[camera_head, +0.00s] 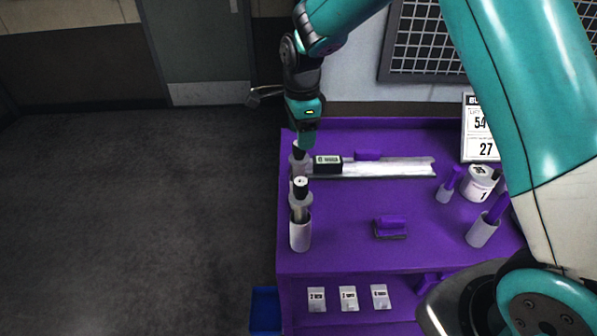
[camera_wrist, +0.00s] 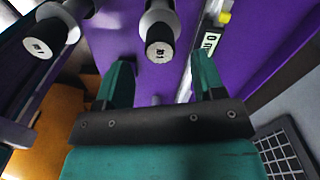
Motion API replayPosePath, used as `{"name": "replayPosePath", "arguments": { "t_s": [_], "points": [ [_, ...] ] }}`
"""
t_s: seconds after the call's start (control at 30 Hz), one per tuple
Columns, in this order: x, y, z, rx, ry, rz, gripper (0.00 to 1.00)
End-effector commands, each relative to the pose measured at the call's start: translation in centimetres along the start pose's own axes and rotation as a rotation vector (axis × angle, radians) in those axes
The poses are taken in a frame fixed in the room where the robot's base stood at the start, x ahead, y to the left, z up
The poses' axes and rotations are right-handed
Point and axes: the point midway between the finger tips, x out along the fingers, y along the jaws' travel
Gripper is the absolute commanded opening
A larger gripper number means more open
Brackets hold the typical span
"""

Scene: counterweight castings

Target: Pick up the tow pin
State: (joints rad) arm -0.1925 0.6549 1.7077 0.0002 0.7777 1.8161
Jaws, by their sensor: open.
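Two upright pins with dark, white-labelled ends stand at the left edge of the purple bench (camera_head: 345,225); I cannot tell from the labels which is the tow pin. The nearer pin (camera_head: 301,187) rises from a pale cylindrical holder (camera_head: 300,236). The farther pin (camera_head: 298,156) stands just behind it, partly hidden by my gripper (camera_head: 306,140). In the wrist view, one pin (camera_wrist: 160,49) shows ahead, between the two teal fingers of my gripper (camera_wrist: 161,62). The other pin (camera_wrist: 40,48) is off to the left, outside the fingers. My gripper is open and holds nothing.
A pale rail (camera_head: 385,168) with a black labelled block (camera_head: 327,165) lies right of the pins. A purple-topped block (camera_head: 390,228) lies mid-bench. Cups with purple handles (camera_head: 483,232) and a numbered white canister (camera_head: 481,184) stand at right. Floor is clear at left.

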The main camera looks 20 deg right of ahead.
Motion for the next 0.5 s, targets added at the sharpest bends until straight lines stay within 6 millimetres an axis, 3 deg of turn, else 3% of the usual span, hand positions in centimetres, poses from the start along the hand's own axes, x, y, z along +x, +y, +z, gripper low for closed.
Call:
{"name": "replayPosePath", "arguments": {
  "t_s": [0.3, 0.5],
  "points": [
    [4.0, 0.0, 0.6, 0.0, 0.001, 0.006, 0.63],
    [5.2, -0.1, 0.5, 0.0, 0.0, 0.001, 0.63]
  ]
}}
